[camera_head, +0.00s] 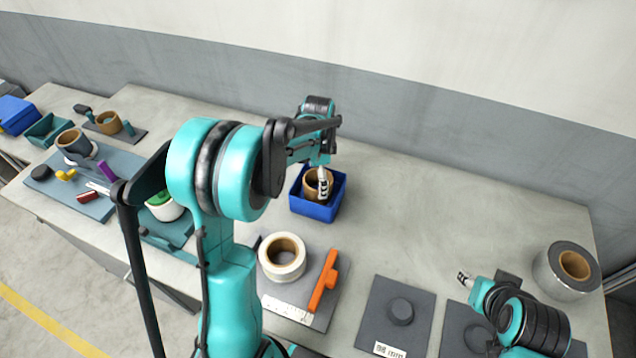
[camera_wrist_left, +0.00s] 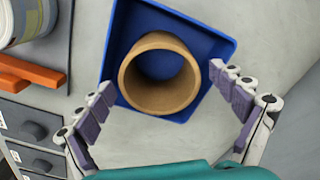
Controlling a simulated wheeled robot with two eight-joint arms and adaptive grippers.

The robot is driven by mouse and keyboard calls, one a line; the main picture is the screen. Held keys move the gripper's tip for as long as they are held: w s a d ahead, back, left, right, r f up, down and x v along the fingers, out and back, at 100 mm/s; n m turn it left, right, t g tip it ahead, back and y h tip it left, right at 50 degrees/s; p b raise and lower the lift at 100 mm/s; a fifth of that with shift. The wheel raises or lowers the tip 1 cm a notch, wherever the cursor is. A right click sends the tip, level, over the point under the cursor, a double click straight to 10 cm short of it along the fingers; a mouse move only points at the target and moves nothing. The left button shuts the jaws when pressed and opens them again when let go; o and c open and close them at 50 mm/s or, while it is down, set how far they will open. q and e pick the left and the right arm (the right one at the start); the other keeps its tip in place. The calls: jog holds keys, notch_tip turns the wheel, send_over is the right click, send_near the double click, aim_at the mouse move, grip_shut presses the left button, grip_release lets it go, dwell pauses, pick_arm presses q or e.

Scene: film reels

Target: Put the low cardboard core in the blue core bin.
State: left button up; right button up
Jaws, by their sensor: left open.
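The brown cardboard core (camera_head: 311,188) sits within the blue core bin (camera_head: 314,210) near the middle of the table. In the left wrist view the core (camera_wrist_left: 158,98) stands open end up, over the near part of the bin (camera_wrist_left: 204,34). Whether it rests on the bin floor is hard to tell. My left gripper (camera_head: 325,184) is just above the bin. Its fingers (camera_wrist_left: 168,108) are spread wide on either side of the core with visible gaps. My right gripper (camera_head: 463,279) is low at the right; its jaw opening is too small to judge.
A white reel (camera_head: 283,274) and an orange tool (camera_head: 324,282) lie on a grey mat left of centre. Dark pads (camera_head: 386,333) with discs lie front right. A large grey roll (camera_head: 568,270) stands far right. The table right of the bin is clear.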

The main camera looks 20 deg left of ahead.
pick_arm(q)
notch_tip(320, 180, up, 8)
jog(key=p, duration=0.2)
jog(key=s+d+r+n+t, duration=0.2)
jog(key=s+d+n+t, duration=0.1)
jog(key=s, duration=0.6)
jog(key=s+d+r+n+t, duration=0.3)
jog(key=s+d+n+t, duration=0.1)
jog(key=s+n, duration=0.3)
jog(key=s+d, duration=0.1)
jog(key=s, duration=0.1)
jog(key=shift+s+d+n, duration=0.15)
jog(key=shift+s+n, duration=0.15)
jog(key=shift+s, duration=0.05)
jog(key=shift+f, duration=0.1)
notch_tip(320, 180, down, 5)
jog(key=b, duration=0.5)
jog(key=shift+f+b, duration=0.2)
jog(key=shift+b, duration=0.2)
